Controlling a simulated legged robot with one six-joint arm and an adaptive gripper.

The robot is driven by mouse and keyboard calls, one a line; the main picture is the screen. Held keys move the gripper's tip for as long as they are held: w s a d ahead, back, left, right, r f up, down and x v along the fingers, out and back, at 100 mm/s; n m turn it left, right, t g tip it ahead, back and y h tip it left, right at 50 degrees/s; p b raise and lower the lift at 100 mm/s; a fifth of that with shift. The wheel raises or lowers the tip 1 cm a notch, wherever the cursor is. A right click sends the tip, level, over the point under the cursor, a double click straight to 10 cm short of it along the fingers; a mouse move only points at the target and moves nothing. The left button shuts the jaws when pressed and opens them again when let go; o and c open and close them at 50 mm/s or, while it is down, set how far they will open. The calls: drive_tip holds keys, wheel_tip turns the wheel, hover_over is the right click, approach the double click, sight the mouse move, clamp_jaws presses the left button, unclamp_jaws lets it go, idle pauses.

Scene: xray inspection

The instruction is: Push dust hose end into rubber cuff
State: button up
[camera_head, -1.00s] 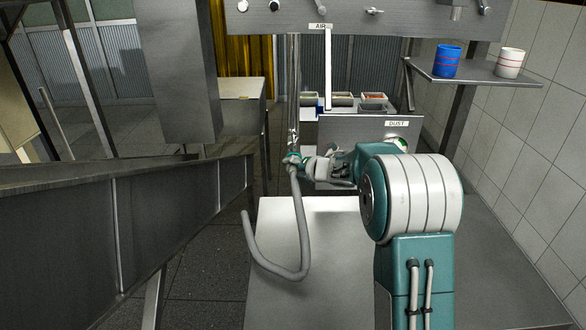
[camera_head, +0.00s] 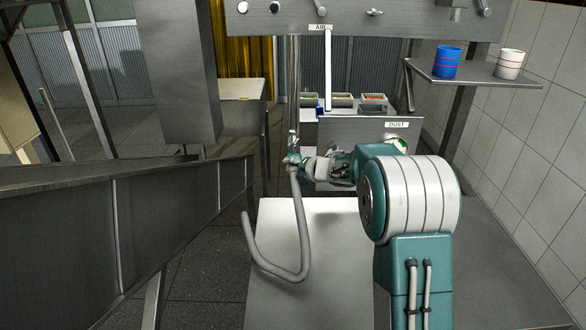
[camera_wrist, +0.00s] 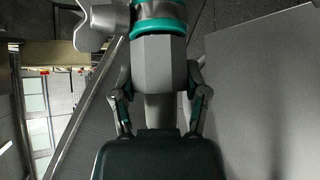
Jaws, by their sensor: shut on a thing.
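A grey hose (camera_head: 303,245) hangs in a loop beside the pale bench top, its upper end at my gripper (camera_head: 306,167). In the wrist view my gripper (camera_wrist: 160,98) is shut on the hose end (camera_wrist: 158,62), a grey faceted piece with teal bands, one finger on each side. In the head view the hose end is small and partly covered by the gripper. A panel labelled DUST carries a round port with a green and white rim (camera_head: 401,143), partly behind my arm. I cannot tell whether this is the rubber cuff. The hose end is left of it and apart.
A vertical metal pipe (camera_head: 293,90) comes down just above the hose end, near a white strip labelled AIR. Small bins (camera_head: 342,100) stand behind the DUST panel (camera_head: 350,124). A shelf with a blue cup (camera_head: 447,62) and a white cup (camera_head: 510,63) is at right.

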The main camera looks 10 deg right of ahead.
drive_tip(key=shift+w, duration=0.1)
drive_tip(key=o, duration=1.4)
drive_tip(key=shift+c, duration=0.2)
drive_tip(key=shift+d, duration=0.1)
drive_tip(key=v, duration=0.6)
